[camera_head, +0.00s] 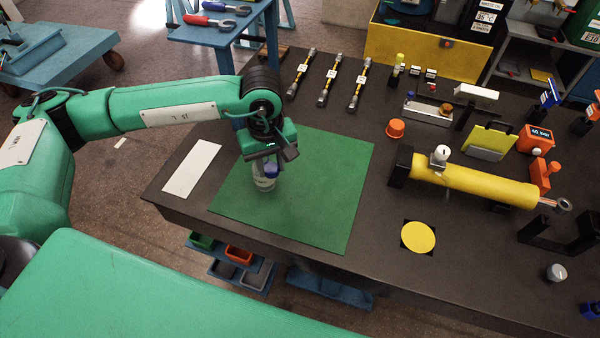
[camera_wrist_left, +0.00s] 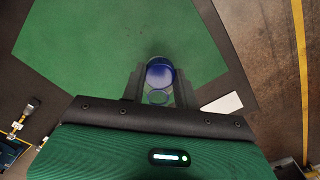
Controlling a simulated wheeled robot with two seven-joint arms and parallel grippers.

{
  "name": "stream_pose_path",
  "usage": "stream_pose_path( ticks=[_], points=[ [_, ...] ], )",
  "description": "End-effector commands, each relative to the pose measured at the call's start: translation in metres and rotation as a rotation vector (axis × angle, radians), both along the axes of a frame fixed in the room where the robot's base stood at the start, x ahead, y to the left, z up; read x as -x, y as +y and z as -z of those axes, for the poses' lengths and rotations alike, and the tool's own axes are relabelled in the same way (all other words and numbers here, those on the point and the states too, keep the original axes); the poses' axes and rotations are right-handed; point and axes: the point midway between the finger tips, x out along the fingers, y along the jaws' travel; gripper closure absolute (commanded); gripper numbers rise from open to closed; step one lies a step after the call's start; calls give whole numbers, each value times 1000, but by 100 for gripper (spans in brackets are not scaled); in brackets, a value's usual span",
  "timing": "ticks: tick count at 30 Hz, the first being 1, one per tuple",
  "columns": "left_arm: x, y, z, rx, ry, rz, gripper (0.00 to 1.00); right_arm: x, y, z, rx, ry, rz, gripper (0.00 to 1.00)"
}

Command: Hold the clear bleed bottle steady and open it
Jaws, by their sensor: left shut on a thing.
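The clear bleed bottle (camera_head: 264,182) stands on the green mat (camera_head: 330,190), near the mat's left side. In the left wrist view the blue cap (camera_wrist_left: 160,72) sits between the two dark fingers of the left gripper (camera_wrist_left: 158,88), which is shut on the bottle. The gripper hides part of the bottle in the head view. My right gripper is in neither view.
A white strip (camera_head: 192,167) lies left of the mat. A yellow cylinder (camera_head: 470,184), an orange cap (camera_head: 396,128) and a yellow disc (camera_head: 418,237) are to the right. Several hoses (camera_head: 330,82) lie behind. The rest of the mat is clear.

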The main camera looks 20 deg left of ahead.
Motion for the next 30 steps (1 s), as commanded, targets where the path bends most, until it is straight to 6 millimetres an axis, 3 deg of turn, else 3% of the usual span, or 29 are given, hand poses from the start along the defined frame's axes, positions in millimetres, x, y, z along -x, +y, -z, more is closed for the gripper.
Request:
stream_pose_path(
  ticks=[30],
  points=[
    [-59,-17,-40,0,1,-1736,97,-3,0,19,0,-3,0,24]
  ],
)
